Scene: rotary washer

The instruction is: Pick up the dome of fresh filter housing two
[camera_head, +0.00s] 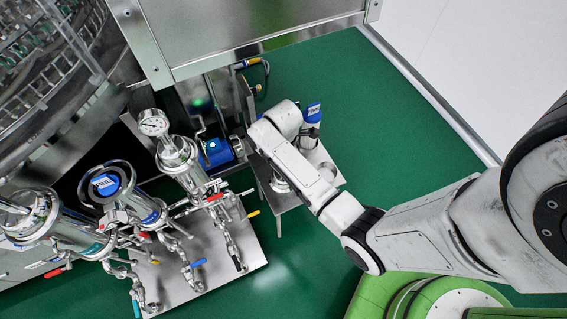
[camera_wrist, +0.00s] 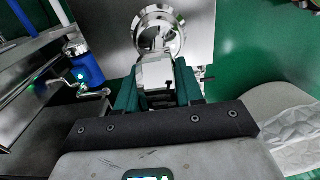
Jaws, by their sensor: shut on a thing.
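A shiny round metal piece with a wide rim (camera_wrist: 150,14), which looks like the dome of a filter housing, lies just beyond my fingertips in the wrist view. My gripper (camera_wrist: 157,72) has its dark green fingers closed in on metal at the near side of this piece. The exact contact is partly hidden by the fingers. My arm hides most of the stand and the fingertips there. I cannot read a housing number.
Several installed metal housings (camera_head: 183,160) with a gauge and coloured valve handles stand at the left on a steel plate (camera_head: 244,250). A blue motor (camera_head: 218,152) is close left of the stand, below a large steel cabinet (camera_head: 240,30). Green floor (camera_head: 310,245) is clear at the front.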

